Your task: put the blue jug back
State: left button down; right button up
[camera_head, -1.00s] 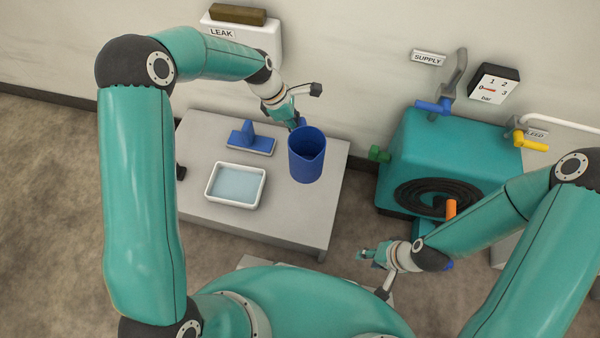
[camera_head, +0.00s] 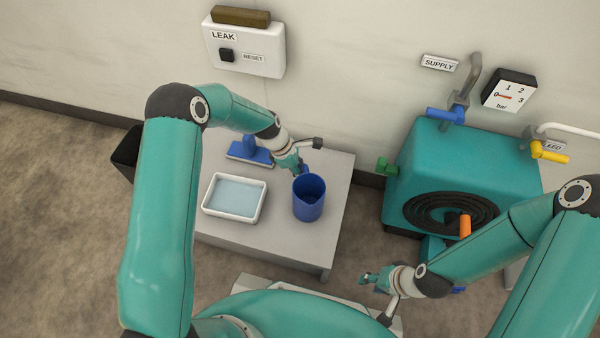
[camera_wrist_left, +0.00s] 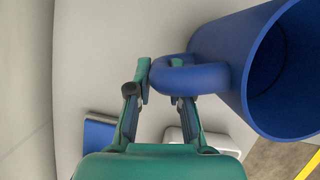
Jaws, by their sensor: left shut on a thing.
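The blue jug (camera_head: 309,203) is upright over the right part of the grey table (camera_head: 275,250) in the head view. I cannot tell whether its base touches the table top. My left gripper (camera_head: 299,169) is at the jug's far side. In the left wrist view the left gripper (camera_wrist_left: 160,85) is shut on the jug's handle (camera_wrist_left: 190,78), and the jug's open mouth (camera_wrist_left: 285,75) faces right. My right gripper (camera_head: 375,282) is low in front of the teal machine, apart from the jug, with nothing seen in it.
A white tray (camera_head: 206,208) with pale blue liquid sits left of the jug. A blue stand (camera_head: 250,153) is behind the tray. The teal machine (camera_head: 410,150) with a coiled black hose (camera_head: 425,213) stands at right. A LEAK box (camera_head: 270,60) is on the wall.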

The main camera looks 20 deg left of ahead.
pick_arm(q)
jog(key=shift+f, duration=0.2)
jog(key=c, duration=1.1)
grip_release()
jog(key=shift+o, duration=0.2)
jog(key=p+v, duration=0.4)
jog(key=v, duration=0.8)
jog(key=shift+s+a, duration=0.1)
